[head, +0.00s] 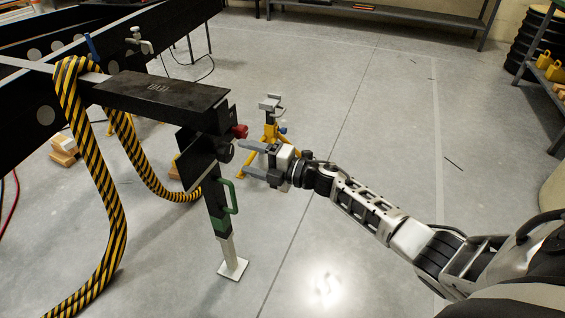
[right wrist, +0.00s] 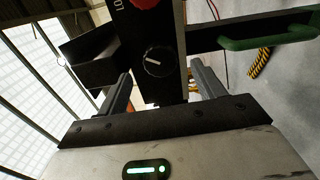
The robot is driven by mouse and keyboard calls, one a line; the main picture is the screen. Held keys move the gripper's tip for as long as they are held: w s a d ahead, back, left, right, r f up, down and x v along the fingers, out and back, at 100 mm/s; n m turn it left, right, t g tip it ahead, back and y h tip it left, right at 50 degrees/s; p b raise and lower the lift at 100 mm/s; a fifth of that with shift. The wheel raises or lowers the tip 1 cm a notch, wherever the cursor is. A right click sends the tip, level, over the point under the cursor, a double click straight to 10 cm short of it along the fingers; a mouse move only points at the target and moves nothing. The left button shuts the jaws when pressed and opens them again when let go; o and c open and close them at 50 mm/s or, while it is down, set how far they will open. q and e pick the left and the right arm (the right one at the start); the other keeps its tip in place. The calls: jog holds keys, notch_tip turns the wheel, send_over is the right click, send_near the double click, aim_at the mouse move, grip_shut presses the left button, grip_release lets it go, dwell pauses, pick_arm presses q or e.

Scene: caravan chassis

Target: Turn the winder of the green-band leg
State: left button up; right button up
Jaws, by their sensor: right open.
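The green-band leg (head: 222,226) stands upright on a square foot plate (head: 233,268), below the dark beam end. A green handle (head: 231,196) sticks out from its side and also shows in the right wrist view (right wrist: 268,42). A round black knob (head: 226,152) with a white mark, apparently the winder, sits on the leg's dark housing. It faces my right wrist camera (right wrist: 158,61). A red knob (head: 240,131) is just above it, cut off in the wrist view. My right gripper (head: 243,157) is open and empty, its fingers pointing at the black knob, apparently short of it. My left gripper is out of view.
A yellow stand (head: 270,134) is behind my right gripper. A yellow-black striped hose (head: 95,190) hangs over the chassis (head: 40,100) and loops beside the leg. A black slab (head: 160,92) tops the leg.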

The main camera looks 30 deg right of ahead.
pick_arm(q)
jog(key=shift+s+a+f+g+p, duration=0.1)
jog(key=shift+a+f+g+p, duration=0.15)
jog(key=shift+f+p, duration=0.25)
pick_arm(e)
jog(key=v, duration=0.9)
jog(key=shift+s+d, duration=0.25)
jog(key=shift+s, duration=0.05)
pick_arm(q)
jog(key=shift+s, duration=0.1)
